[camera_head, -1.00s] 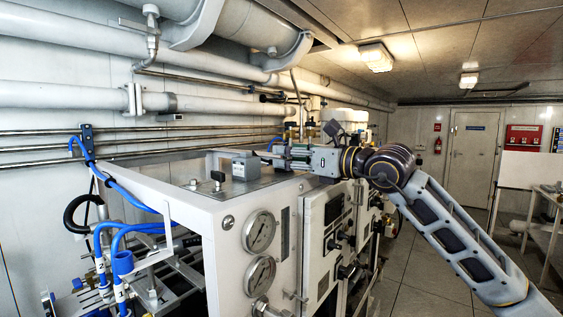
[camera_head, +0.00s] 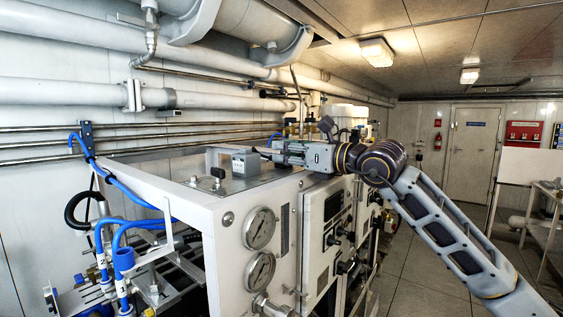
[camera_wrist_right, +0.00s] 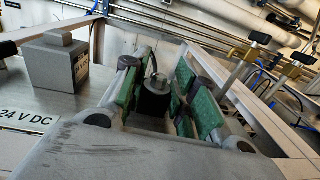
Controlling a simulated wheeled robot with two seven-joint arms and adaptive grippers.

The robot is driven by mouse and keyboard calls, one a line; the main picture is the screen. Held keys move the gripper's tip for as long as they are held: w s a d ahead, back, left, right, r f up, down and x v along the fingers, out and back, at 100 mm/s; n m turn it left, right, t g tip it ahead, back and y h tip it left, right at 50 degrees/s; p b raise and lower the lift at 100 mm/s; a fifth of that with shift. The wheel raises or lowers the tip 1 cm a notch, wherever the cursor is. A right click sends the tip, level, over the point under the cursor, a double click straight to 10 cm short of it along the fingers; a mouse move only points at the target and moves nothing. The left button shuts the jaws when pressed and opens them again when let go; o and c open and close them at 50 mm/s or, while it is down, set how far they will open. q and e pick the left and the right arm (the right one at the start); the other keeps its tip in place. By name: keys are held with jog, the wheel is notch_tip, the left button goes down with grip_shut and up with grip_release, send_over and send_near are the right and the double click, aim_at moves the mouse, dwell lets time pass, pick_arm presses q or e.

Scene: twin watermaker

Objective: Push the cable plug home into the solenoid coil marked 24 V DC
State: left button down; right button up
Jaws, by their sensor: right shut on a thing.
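My right gripper (camera_head: 274,152) reaches in from the right, low over the top of the white machine. In the right wrist view its green-padded fingers (camera_wrist_right: 158,85) are shut on a dark plug (camera_wrist_right: 153,97), with a short piece of cable curving up from it. A grey box-shaped coil (camera_head: 245,163) stands on the top plate, just left of the fingertips. In the right wrist view the coil (camera_wrist_right: 58,65) stands left of the fingers, apart from the plug, behind a "24 V DC" label (camera_wrist_right: 25,118). The plug's front end is hidden. My left gripper is out of view.
A black-knobbed fitting (camera_head: 217,174) stands on the top plate left of the coil. The white frame (camera_head: 175,195) edges the machine, with pressure gauges (camera_head: 260,228) on its front. Blue hoses (camera_head: 125,258) run at the left. Brass valves (camera_wrist_right: 258,45) show right of the fingers.

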jog(key=shift+c, duration=0.8)
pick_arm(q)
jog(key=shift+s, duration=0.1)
pick_arm(e)
jog(key=shift+r, duration=0.1)
jog(key=shift+r, duration=0.8)
notch_tip(320, 180, up, 7)
jog(key=shift+f, duration=0.1)
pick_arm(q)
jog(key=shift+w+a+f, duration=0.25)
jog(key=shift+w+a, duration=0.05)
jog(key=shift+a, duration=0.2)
pick_arm(e)
jog(key=shift+r, duration=0.7)
